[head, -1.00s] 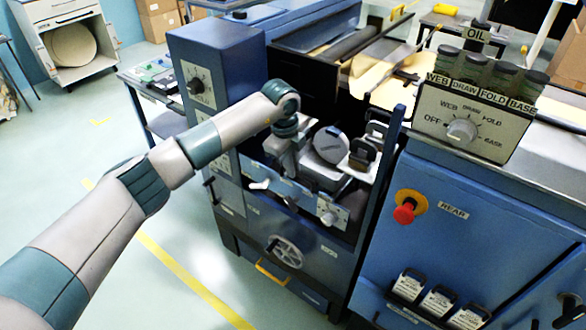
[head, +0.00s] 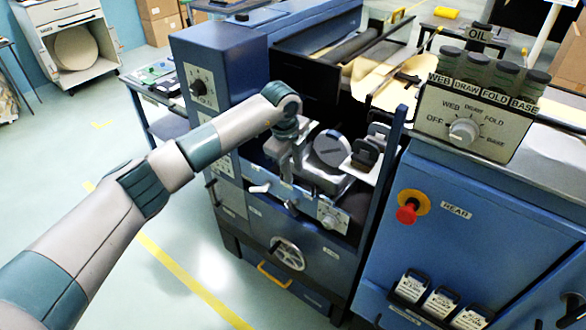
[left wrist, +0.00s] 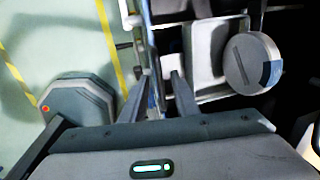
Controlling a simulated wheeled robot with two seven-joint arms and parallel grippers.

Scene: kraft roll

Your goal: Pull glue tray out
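The pale grey glue tray (head: 318,178) appears to sit in the open bay of the blue machine, behind a low blue front plate. In the left wrist view the tray (left wrist: 206,48) shows as a light, raised-edged shape just beyond the fingers. A round grey lid or drum (left wrist: 252,64) stands at its right. My left gripper (left wrist: 167,82) points down at the front plate, with a finger on each side of a narrow blue edge. The fingers are apart and a gap shows. In the head view the fingertips (head: 296,186) are partly hidden. My right gripper is out of view.
A small handle (head: 258,188) and a dial (head: 332,216) are on the bay front, with a handwheel (head: 288,253) below. An upright blue post (head: 385,170) bounds the bay at right. A red button (head: 407,214) is on the right cabinet. The floor at left is clear.

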